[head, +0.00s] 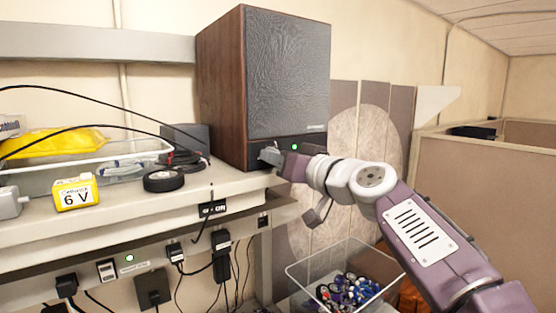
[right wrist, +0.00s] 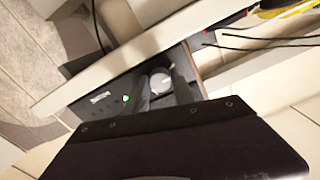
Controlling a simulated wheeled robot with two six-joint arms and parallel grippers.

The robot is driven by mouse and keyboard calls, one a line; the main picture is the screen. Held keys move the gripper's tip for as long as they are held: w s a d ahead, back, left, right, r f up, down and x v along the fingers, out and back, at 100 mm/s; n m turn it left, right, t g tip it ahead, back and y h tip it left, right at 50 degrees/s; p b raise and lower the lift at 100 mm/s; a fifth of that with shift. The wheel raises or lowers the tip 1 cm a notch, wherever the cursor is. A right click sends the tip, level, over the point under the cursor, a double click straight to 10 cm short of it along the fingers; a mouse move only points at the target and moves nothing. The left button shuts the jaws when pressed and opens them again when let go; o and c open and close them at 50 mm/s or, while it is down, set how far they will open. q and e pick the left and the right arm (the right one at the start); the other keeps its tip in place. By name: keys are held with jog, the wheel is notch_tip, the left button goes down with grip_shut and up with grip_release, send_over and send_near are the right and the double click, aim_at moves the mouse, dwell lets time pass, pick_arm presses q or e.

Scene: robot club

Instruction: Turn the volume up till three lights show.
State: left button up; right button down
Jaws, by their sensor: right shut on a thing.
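A wooden speaker (head: 222,85) with a dark grille stands at the right end of the bench. Its lower front panel (head: 313,142) shows one green light (head: 294,147), which also shows in the right wrist view (right wrist: 126,98). My right gripper (head: 268,155) is at this panel. In the right wrist view its fingers lie on both sides of a round, light volume knob (right wrist: 160,82), shut on it. No second lit light is visible on the panel. My left gripper is not in view.
A clear bin (head: 300,274) of small parts stands beneath my right arm.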

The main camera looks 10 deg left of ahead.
jog(key=shift+r+m+p, duration=0.1)
jog(key=shift+m+p, duration=0.45)
jog(key=shift+m, duration=6.85)
jog(key=c, duration=1.1)
grip_release()
